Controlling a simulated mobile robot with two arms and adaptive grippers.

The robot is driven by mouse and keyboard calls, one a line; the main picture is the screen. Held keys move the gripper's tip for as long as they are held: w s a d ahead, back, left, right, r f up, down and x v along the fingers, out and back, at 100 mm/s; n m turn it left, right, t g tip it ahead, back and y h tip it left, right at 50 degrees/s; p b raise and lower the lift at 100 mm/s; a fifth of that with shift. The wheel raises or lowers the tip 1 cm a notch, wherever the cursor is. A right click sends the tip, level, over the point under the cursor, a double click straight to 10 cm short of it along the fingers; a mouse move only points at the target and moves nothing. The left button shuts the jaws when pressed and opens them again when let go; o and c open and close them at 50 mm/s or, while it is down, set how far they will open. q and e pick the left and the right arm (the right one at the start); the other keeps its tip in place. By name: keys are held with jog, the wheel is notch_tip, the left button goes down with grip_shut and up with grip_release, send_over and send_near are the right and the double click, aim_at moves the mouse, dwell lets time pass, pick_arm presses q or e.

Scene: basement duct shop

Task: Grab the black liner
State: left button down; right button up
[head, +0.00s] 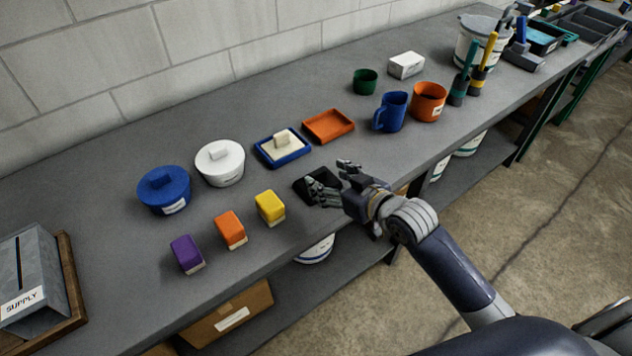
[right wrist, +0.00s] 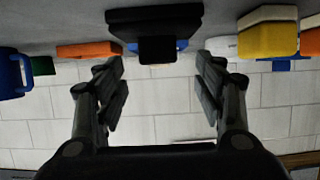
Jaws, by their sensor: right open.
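In the right wrist view the liner (right wrist: 155,20) is at the top centre, beyond the spread fingertips of my right gripper (right wrist: 162,76). Nothing is between the fingers. I cannot tell whether a finger touches the liner. My left gripper is not in view.
On the workbench (head: 100,240), an orange tray (head: 328,126) and a blue tray with a cream insert (head: 268,157) lie behind the liner. Yellow (head: 270,207), orange (head: 230,230) and purple (head: 186,253) blocks stand to the left. A blue mug (head: 391,112) and orange mug (head: 428,101) stand to the right.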

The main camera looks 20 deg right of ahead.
aim_at(320, 174)
jog(key=shift+p+x, duration=0.6)
jog(key=shift+x, duration=2.25)
jog(key=shift+d+f, duration=0.1)
jog(key=shift+d, duration=0.05)
jog(key=shift+c, duration=0.3)
jog(key=c, duration=1.1)
